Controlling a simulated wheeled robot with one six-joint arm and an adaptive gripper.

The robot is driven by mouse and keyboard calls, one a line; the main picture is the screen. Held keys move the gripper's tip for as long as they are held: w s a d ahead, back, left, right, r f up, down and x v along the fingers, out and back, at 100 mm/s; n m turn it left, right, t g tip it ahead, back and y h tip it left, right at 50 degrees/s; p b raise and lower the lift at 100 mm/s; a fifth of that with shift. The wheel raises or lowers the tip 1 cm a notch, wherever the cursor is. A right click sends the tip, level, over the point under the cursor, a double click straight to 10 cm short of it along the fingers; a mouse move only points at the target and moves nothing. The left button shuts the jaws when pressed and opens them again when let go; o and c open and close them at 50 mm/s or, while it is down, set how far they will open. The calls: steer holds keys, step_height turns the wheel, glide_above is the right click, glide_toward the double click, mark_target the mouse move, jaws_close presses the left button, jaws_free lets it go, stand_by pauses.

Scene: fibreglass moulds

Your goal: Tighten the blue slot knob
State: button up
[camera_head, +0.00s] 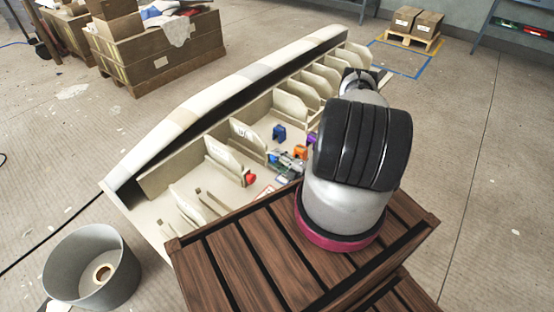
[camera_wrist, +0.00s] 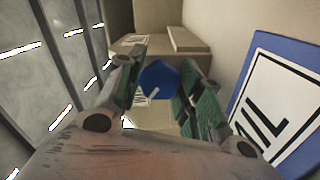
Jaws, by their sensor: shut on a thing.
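The blue slot knob (camera_wrist: 158,78) shows in the wrist view, with a short white line on its face. My gripper (camera_wrist: 160,88) has its green-padded fingers on either side of the knob and is shut on it. In the head view my gripper (camera_head: 289,163) reaches low into the middle of the long cream mould (camera_head: 190,115). A blue piece (camera_head: 279,133) stands in the mould just beyond it; I cannot tell whether this is the knob.
A red knob (camera_head: 250,179) and an orange piece (camera_head: 300,152) sit close to my gripper. Upright ribs (camera_head: 245,135) divide the mould. A blue-bordered sign (camera_wrist: 285,105) stands right of my fingers. A grey bin (camera_head: 92,266) is at lower left; floor at right is clear.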

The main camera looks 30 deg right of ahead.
steer(key=m, duration=0.6)
steer(key=shift+f, duration=0.1)
steer(key=shift+m, duration=0.3)
stand_by(0.3)
steer(key=o, duration=1)
steer(key=shift+o, duration=0.2)
steer(key=shift+s+d, duration=0.1)
steer(key=v, duration=1.2)
